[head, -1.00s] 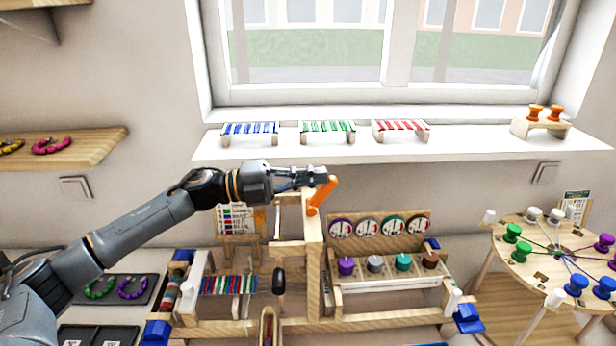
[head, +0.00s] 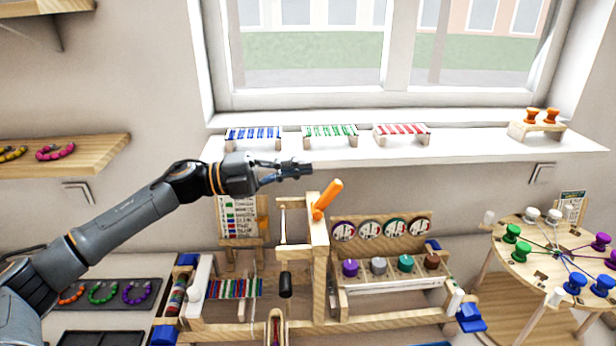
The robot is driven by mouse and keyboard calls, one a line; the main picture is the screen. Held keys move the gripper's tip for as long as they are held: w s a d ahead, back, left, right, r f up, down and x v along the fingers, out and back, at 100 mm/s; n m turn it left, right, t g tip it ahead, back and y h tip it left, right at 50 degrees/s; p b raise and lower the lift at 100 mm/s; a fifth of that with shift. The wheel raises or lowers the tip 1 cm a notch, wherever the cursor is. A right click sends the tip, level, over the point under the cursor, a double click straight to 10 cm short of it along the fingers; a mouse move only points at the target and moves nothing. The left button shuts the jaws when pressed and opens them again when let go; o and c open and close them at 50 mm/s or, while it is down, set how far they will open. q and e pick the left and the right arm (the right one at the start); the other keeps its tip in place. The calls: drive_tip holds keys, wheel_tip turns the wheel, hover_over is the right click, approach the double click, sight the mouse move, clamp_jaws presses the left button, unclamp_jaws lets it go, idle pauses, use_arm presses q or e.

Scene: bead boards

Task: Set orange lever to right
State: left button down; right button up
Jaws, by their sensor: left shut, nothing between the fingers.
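The orange lever (head: 327,199) sits at the top of a wooden post (head: 319,255) on the bead frame. It tilts up and to the right. My left gripper (head: 306,170) is shut and empty. In the picture it is above and left of the lever, with a visible gap between them. My right gripper is not in view.
A board with colored pegs (head: 390,282) stands right of the post. A black handle (head: 286,285) hangs left of it. The window sill (head: 470,147) behind carries small bead racks. A round table (head: 545,262) with colored spools stands at the right.

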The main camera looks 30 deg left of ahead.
use_arm(q)
drive_tip(key=s+a+r+b, duration=0.3)
drive_tip(key=a+r, duration=0.2)
drive_tip(key=a, duration=0.1)
drive_tip(key=shift+s+a, duration=0.15)
drive_tip(key=shift+s, duration=0.25)
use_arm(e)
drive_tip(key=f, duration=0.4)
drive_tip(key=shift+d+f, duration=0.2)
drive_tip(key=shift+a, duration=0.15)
